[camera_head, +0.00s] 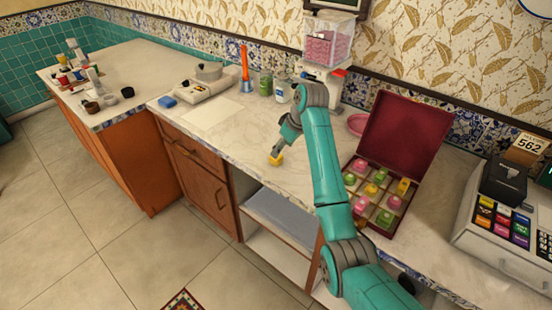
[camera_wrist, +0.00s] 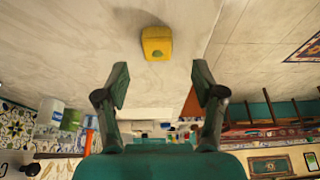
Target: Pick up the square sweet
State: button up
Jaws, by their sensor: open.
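The square sweet (camera_head: 275,160) is a small yellow block near the front edge of the marble counter. In the wrist view the sweet (camera_wrist: 157,43) shows a green spot on its face and lies just beyond my fingertips, roughly centred between them. My gripper (camera_wrist: 160,70) is open, with its two fingers apart and nothing between them. In the head view my gripper (camera_head: 280,150) is right by the sweet, partly hidden by my own arm.
An open dark red box (camera_head: 405,128) of several coloured sweets stands to the right. A cash register (camera_head: 510,225) is farther right. A pink-filled dispenser (camera_head: 328,42), cans (camera_head: 266,84) and a scale (camera_head: 205,84) stand at the back. A paper sheet (camera_head: 212,116) lies left of the sweet.

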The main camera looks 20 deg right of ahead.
jog(key=shift+w+x, duration=0.15)
jog(key=shift+x, duration=1.35)
jog(key=shift+w+x, duration=0.15)
jog(key=shift+x, duration=1.3)
jog(key=shift+r, duration=0.1)
jog(key=c, duration=1.1)
